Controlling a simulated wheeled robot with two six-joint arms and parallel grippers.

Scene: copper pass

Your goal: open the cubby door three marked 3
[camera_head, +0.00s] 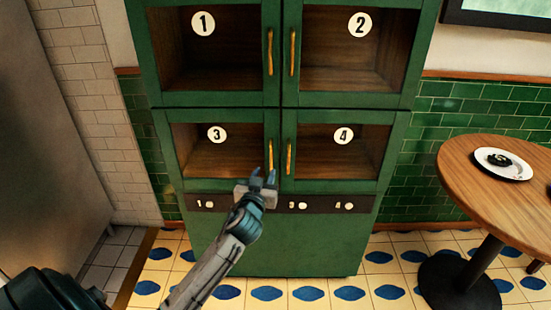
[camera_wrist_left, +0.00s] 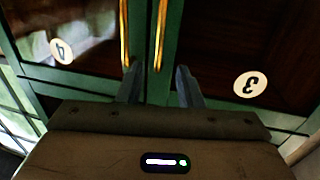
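Cubby door three (camera_head: 197,160) is the lower left door of the green cabinet, with a glass-like pane and a round white 3 marker (camera_head: 217,134). It looks shut. Its upright brass handle (camera_head: 271,155) is on its right edge. My left gripper (camera_head: 263,174) is at the lower end of that handle. In the left wrist view, which is upside down, the open fingers (camera_wrist_left: 158,78) stand apart with the end of door three's handle (camera_wrist_left: 161,30) between their tips. I cannot tell whether they touch it. The 3 marker (camera_wrist_left: 250,85) shows at right. My right gripper is not in view.
Door four's handle (camera_head: 289,158) is close beside door three's, and it also shows in the left wrist view (camera_wrist_left: 125,30). Doors one (camera_head: 203,24) and two (camera_head: 360,24) above look shut. A round wooden table (camera_head: 470,175) with a plate (camera_head: 521,165) stands at right.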

